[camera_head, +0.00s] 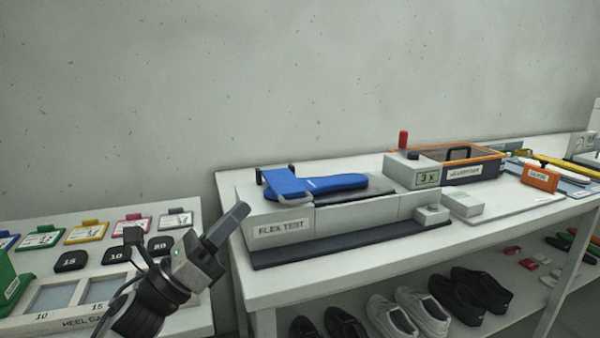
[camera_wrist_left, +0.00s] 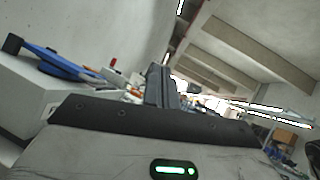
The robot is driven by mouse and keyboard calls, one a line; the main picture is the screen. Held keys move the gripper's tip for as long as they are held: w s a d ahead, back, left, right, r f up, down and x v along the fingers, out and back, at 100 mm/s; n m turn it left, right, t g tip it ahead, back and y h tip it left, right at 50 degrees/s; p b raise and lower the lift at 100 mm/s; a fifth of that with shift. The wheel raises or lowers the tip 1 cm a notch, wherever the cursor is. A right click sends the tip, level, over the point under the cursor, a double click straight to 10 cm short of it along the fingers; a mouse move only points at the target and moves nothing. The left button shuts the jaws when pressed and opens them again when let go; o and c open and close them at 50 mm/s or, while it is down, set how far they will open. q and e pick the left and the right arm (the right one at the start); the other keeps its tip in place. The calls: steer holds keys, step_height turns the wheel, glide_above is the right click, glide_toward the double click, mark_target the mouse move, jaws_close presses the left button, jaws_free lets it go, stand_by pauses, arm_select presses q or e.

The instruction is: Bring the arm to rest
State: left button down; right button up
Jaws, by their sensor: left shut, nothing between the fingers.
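My left gripper (camera_head: 226,224) is in the lower left of the head view. Its fingers are together with nothing between them, and it points up and to the right. It is in the air in front of the gap between the left table and the flex test bench. Its shut fingers also show in the left wrist view (camera_wrist_left: 161,86). My right gripper is not in view.
The flex test machine (camera_head: 285,228) holds a blue shoe part (camera_head: 310,184) on the white bench (camera_head: 300,290). An orange-edged tray (camera_head: 475,173) stands farther right. Black pads (camera_head: 117,256) and coloured tags (camera_head: 86,232) lie on the left table. Shoes (camera_head: 470,292) stand on the lower shelf.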

arm_select(q)
steer(key=s+a+f+n+t+y+p, duration=0.1)
steer(key=s+a+f+n+t+y, duration=0.15)
steer(key=f+n+y, duration=0.8)
steer(key=s+a+f+n+t+y+p, duration=0.1)
steer(key=s+f+n+y, duration=0.35)
steer(key=n, duration=1.05)
steer(key=s+f+n+g+y+p, duration=0.1)
steer(key=s+f+n+g, duration=0.6)
steer(key=s+f+n, duration=0.7)
steer(key=shift+a+f+n+g, duration=0.2)
steer(key=shift+f+n+g, duration=0.15)
steer(key=shift+f, duration=0.55)
steer(key=shift+s, duration=0.1)
